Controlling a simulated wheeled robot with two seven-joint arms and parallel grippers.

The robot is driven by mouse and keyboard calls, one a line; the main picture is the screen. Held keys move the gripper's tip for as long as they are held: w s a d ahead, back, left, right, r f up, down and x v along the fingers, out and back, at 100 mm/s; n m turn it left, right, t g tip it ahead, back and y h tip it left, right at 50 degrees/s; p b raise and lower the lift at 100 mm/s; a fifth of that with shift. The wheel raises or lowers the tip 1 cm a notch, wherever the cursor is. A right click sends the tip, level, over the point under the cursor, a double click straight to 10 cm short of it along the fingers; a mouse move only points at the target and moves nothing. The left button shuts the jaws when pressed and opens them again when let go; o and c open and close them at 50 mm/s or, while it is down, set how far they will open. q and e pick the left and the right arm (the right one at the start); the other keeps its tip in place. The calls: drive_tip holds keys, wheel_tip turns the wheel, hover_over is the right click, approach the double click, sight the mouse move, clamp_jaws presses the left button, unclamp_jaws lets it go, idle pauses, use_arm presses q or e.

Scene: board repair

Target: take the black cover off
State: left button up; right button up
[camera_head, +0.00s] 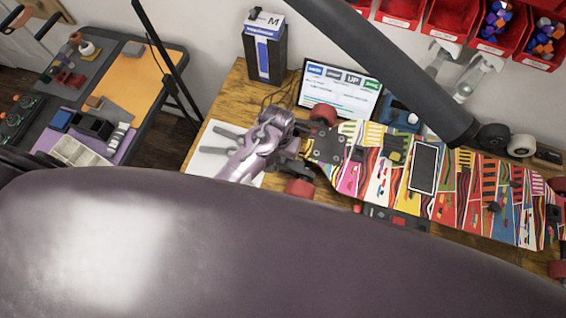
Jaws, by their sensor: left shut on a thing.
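A long skateboard (467,196) with a bright patterned underside and red wheels lies upside down on the wooden bench. A black rectangle with a pale border, which looks like the black cover (423,168), lies flat on the board's middle. A smaller dark piece (396,150) is on the board to its left. My left gripper (288,150), purple metal, is at the board's left end, between two red wheels. It is shut on what looks like the truck there; the fingertips are partly hidden. It is apart from the black rectangle. My right gripper is not in view.
A small screen (340,88) and a dark box (265,50) stand at the back of the bench. Red bins (450,18) hang on the wall. A side table (148,80) with parts stands at the left. My own arm fills the foreground and hides the front.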

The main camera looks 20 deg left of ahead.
use_arm(q)
drive_tip(key=shift+r, duration=2)
wheel_tip(320, 180, up, 7)
drive_tip(key=shift+s, duration=0.1)
